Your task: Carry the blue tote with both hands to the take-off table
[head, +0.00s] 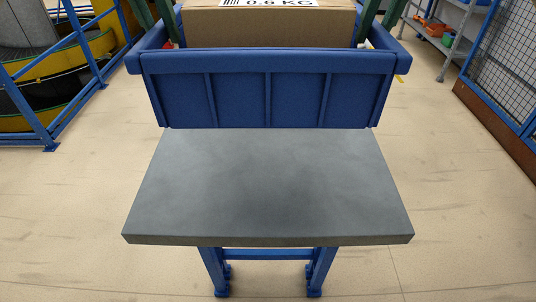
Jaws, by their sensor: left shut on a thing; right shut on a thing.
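The blue tote (268,98) is at the top middle of the head view, upright, its ribbed wall facing me. A brown cardboard box (270,28) with a white label sits inside it. The tote's lower edge meets the far part of the grey take-off table (268,190) in the picture; I cannot tell if it touches the top. My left gripper (162,22) has dark green fingers shut at the tote's left side rim. My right gripper (378,22) is shut at the right side rim. Both grippers are cut off by the frame's top, and the tote's far side is out of view.
The near tabletop is bare, and its blue legs (268,254) stand below. A yellow and black spiral conveyor in a blue frame (100,70) is at the left. A grey shelf (440,45) and a mesh fence (510,70) are at the right. Floor on both sides is clear.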

